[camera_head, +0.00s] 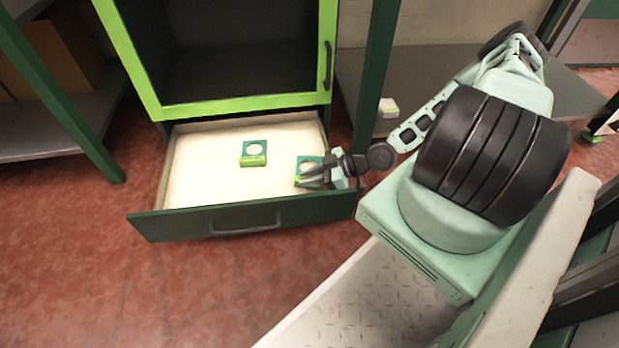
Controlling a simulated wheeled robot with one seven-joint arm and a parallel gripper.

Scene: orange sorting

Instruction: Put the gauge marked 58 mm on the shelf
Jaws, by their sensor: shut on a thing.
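An open drawer (170,225) with a pale bottom holds two small teal-and-green gauges, each with a round opening. One gauge (254,153) lies near the middle of the drawer. The other gauge (303,182) is at the drawer's right side, and my gripper (322,172) is shut on it. The fingers hide part of this gauge. I cannot tell whether it touches the drawer bottom. The size marks are too small to read, so I cannot tell which gauge is 58 mm. A low grey shelf (440,65) is to the right of the cabinet.
A dark green post (375,80) stands between the drawer and the grey shelf. Another grey shelf (50,125) is at the left.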

